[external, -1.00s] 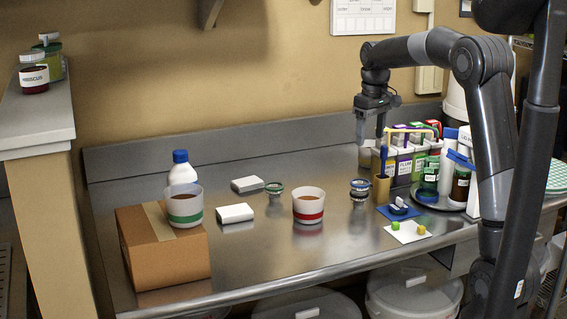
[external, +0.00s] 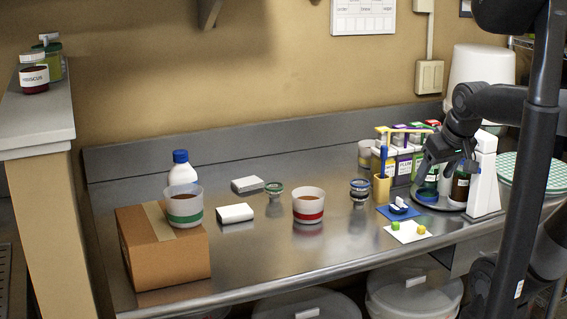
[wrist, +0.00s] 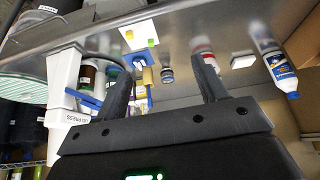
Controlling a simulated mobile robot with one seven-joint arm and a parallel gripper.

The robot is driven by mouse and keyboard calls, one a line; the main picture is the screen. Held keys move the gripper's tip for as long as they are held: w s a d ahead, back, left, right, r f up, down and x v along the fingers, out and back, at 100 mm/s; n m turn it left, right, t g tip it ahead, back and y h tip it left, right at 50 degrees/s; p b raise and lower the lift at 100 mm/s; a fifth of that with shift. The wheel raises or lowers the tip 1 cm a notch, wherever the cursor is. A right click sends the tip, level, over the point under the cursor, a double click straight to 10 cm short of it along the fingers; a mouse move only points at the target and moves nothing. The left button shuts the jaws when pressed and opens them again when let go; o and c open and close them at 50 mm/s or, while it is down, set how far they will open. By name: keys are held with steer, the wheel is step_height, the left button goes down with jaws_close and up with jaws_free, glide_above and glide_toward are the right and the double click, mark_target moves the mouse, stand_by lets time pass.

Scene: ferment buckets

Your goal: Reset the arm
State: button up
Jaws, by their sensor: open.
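My arm is folded back at the right of the external view. My gripper (external: 446,162) is in front of the bottles and the white press at the right end of the steel counter. In the wrist view my gripper (wrist: 162,72) has its two dark fingers spread wide, with nothing held between them. Beyond the fingers, the counter (wrist: 180,95) shows tilted. The cup with the red band (external: 308,205) and the cup with the green band (external: 184,207) stand away from my gripper. The green-banded cup is on a cardboard box (external: 165,258).
The white press (external: 484,185) and a round tray with bottles (external: 438,201) are close to my gripper. Colored cartons (external: 404,162) stand behind. A white card (external: 407,232) with green and yellow cubes lies near the front edge. The counter's middle front is clear.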

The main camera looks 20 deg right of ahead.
steer(key=shift+s+f, duration=0.6)
steer(key=shift+s, duration=0.25)
steer(key=shift+o, duration=0.4)
steer(key=shift+o, duration=0.6)
steer(key=shift+w+r, duration=0.1)
steer(key=o, duration=0.6)
steer(key=w+d+r+m, duration=0.1)
steer(key=w+m, duration=0.1)
steer(key=m, duration=0.1)
steer(key=w+d+r+m+g, duration=0.1)
steer(key=w+m, duration=0.1)
steer(key=w+d+r+m+g, duration=0.1)
steer(key=w+m, duration=0.2)
steer(key=shift+w+d+m, duration=0.1)
steer(key=shift+d+m, duration=0.15)
steer(key=shift+m, duration=0.05)
steer(key=shift+c, duration=0.2)
steer(key=w+d+m+g, duration=0.3)
steer(key=w+d+m, duration=0.2)
steer(key=w+m, duration=0.3)
step_height(320, 180, down, 10)
steer(key=d+m, duration=0.1)
steer(key=shift+w+m, duration=0.2)
steer(key=shift+m, duration=0.1)
steer(key=shift+r, duration=0.1)
